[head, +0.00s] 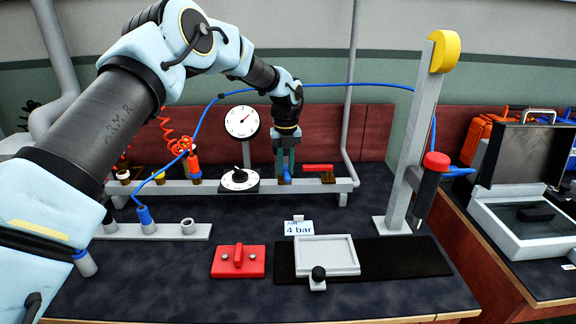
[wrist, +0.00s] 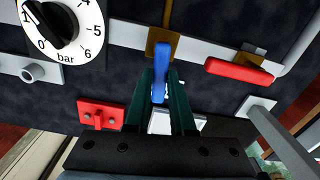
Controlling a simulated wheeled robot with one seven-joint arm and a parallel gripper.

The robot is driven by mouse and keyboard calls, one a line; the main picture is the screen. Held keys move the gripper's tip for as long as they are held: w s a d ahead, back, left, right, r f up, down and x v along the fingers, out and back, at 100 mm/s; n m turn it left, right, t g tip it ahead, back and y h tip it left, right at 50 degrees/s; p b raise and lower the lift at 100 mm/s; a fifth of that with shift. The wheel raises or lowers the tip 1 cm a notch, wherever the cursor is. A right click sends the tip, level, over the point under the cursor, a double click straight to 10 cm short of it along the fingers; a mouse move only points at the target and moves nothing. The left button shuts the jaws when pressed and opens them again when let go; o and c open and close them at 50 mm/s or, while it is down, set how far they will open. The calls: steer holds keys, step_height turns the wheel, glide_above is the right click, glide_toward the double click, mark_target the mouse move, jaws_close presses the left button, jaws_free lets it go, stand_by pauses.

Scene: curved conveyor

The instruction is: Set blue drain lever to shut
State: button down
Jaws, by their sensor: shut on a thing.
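The blue drain lever (wrist: 160,62) stands on a brass valve body on the white pipe rail. In the wrist view it points from the valve back between my fingers, across the rail's line. In the head view the blue lever (head: 287,173) shows at the fingertips, partly hidden by them. My gripper (head: 285,160) points down at the rail. In the wrist view its two dark green fingers (wrist: 161,88) lie on either side of the lever, shut on it.
A red lever (head: 318,168) lies along the rail just right. A dial knob (head: 239,180) stands left, below a round gauge (head: 241,121). A post (head: 411,140) stands right.

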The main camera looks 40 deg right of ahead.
steer(key=shift+w+a+m, duration=0.15)
steer(key=shift+m, duration=0.65)
steer(key=c, duration=0.8)
jaws_free()
steer(key=shift+o, duration=0.2)
steer(key=shift+r, duration=0.1)
step_height(320, 180, up, 11)
steer(key=b, duration=0.2)
steer(key=shift+f, duration=0.2)
